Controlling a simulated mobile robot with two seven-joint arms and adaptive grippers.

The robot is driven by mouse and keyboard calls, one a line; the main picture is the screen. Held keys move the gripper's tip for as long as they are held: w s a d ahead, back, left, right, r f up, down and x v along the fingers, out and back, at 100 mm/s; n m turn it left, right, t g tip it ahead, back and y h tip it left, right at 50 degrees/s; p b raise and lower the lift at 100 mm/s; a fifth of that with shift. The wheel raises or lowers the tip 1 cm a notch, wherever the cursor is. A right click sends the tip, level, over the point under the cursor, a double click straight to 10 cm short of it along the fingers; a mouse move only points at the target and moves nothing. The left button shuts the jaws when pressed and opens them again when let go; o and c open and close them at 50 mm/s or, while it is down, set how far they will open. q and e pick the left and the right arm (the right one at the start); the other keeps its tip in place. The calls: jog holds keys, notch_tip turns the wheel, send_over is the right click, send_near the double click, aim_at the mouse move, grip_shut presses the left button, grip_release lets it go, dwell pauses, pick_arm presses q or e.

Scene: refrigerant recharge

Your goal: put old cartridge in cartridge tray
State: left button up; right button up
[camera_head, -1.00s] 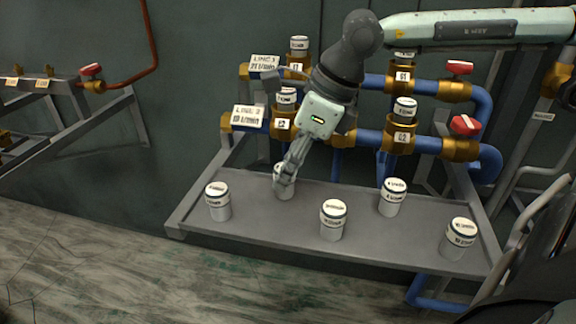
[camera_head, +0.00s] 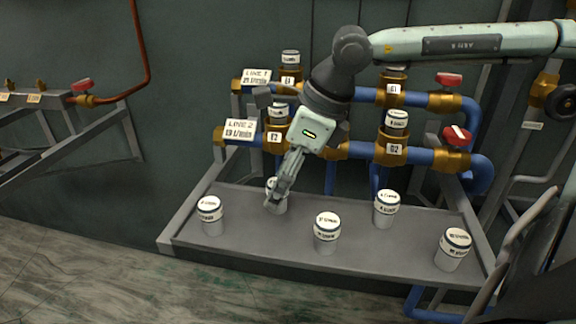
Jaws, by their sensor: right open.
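My right gripper (camera_head: 273,202) reaches down from the upper right to the grey tray (camera_head: 285,258). It is open, with its fingers at a white cartridge (camera_head: 281,208) that stands upright on the tray and is partly hidden by them. Other white cartridges with dark-ringed tops stand upright on the tray: one at the left (camera_head: 211,216), one at the front middle (camera_head: 327,233), one behind it to the right (camera_head: 386,209) and one at the right end (camera_head: 453,250). Which one is the old cartridge cannot be told. My left gripper is not in view.
Behind the tray are blue pipes with brass fittings holding more white cartridges (camera_head: 397,122). Red valve handles (camera_head: 457,136) are on the right. Labels for LINE 1 (camera_head: 256,79) and LINE 2 (camera_head: 240,130) stand on the left. Bare tray surface lies between the cartridges.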

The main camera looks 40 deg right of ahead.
jog(key=shift+d+r, duration=0.1)
jog(key=shift+r, duration=0.65)
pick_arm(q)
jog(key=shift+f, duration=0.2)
pick_arm(e)
jog(key=v, duration=1)
jog(key=shift+s+d+r, duration=0.2)
jog(key=shift+s+r, duration=0.05)
jog(key=shift+s, duration=0.05)
pick_arm(q)
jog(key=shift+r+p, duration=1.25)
jog(key=shift+p, duration=0.1)
pick_arm(e)
notch_tip(320, 180, up, 7)
jog(key=shift+f, duration=0.1)
